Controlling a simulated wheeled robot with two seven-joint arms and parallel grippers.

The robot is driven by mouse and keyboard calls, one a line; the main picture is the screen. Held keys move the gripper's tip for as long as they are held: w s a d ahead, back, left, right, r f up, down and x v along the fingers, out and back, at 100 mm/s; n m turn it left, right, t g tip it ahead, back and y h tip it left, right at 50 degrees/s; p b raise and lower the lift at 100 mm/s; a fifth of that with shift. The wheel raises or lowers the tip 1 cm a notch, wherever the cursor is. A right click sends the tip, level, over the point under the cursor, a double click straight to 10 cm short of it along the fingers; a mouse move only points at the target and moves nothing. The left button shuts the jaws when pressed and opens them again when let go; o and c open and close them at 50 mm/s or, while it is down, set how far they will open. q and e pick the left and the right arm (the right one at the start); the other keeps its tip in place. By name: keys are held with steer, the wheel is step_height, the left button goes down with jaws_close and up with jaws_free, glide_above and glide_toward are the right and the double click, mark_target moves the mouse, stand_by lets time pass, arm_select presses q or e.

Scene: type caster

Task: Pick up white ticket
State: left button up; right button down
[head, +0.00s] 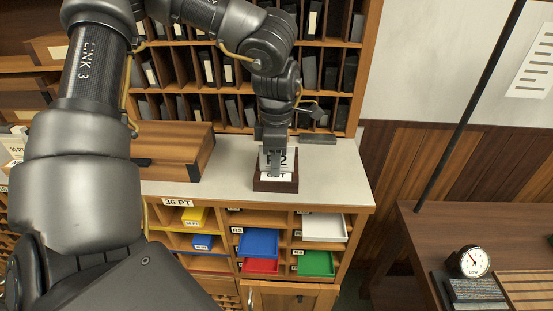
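A white ticket (289,157) with dark print stands upright in or behind a small dark brown holder (275,186) with a white label on its front. The holder sits on the pale grey counter top (330,182). My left gripper (274,168) points down right in front of the ticket and hides its middle. Whether its fingers are closed on the ticket or only in front of it cannot be told from this view. My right gripper is not in view.
A wooden box (172,150) stands on the counter left of the holder. A dark flat block (318,138) lies behind it to the right. Pigeonhole shelves rise at the back. Coloured trays, such as a blue one (258,243), sit below the counter. A gauge (473,262) stands on a brown table at right.

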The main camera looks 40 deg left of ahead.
arm_select(q)
steer(key=shift+s+d, duration=0.1)
steer(key=shift+c, duration=0.8)
jaws_close()
steer(key=shift+r+b, duration=0.4)
steer(key=shift+r, duration=0.15)
step_height(320, 180, up, 8)
steer(key=shift+f+b, duration=0.1)
steer(key=shift+b, duration=0.95)
steer(key=shift+r, duration=0.55)
